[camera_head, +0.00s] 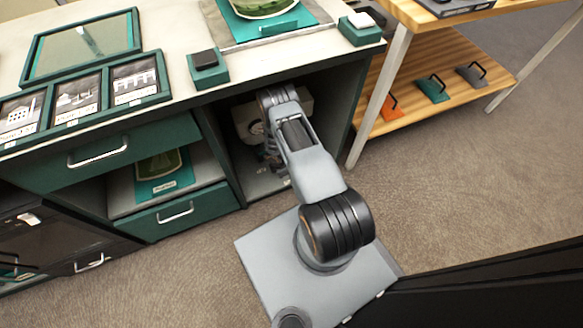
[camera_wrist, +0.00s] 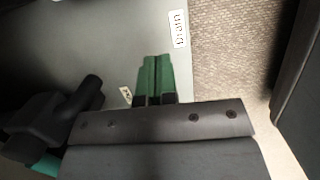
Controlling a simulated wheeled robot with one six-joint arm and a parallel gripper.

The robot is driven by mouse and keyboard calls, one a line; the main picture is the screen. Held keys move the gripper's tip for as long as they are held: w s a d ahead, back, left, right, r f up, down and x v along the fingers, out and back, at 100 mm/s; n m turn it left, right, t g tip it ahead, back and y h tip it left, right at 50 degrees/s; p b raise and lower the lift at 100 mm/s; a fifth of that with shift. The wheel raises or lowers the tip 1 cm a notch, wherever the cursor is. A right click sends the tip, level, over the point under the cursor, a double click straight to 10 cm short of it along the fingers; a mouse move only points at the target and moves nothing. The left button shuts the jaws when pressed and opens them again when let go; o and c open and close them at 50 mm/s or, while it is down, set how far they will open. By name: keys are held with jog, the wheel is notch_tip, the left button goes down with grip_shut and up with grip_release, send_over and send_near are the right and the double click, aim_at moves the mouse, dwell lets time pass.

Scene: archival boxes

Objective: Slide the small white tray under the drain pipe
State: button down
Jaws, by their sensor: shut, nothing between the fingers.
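My gripper (camera_wrist: 154,78) shows in the wrist view with its two green fingers shut together and nothing between them. It points over a grey surface, near a white label reading "Drain" (camera_wrist: 178,28), which lies ahead and to the right. In the head view my arm reaches into the open cabinet bay (camera_head: 262,185), and the arm hides my fingertips. A pale boxy shape (camera_head: 246,118) sits inside the bay, partly behind my arm; I cannot tell whether it is the small white tray. I cannot clearly make out the drain pipe. A dark rounded form (camera_wrist: 90,90) is at left in the wrist view.
The bay's right side panel (camera_head: 345,110) stands close to my arm. Left of it are a teal drawer (camera_head: 175,212) and an open shelf. A wooden shelf unit (camera_head: 440,75) stands at right. Carpet (camera_head: 450,190) lies open in front. A small white tag (camera_wrist: 126,95) is beside my fingers.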

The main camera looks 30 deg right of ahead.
jog(key=d, duration=0.3)
jog(key=s+d+b, duration=0.1)
jog(key=d, duration=0.3)
jog(key=s+d+b, duration=0.1)
jog(key=d, duration=0.2)
jog(key=shift+d+f, duration=0.1)
jog(key=shift+d, duration=0.05)
jog(key=shift+f+b, duration=0.5)
jog(key=shift+b, duration=0.15)
jog(key=shift+f, duration=0.15)
jog(key=shift+a+f+b, duration=0.15)
jog(key=shift+a+b, duration=0.05)
jog(key=shift+b, duration=0.15)
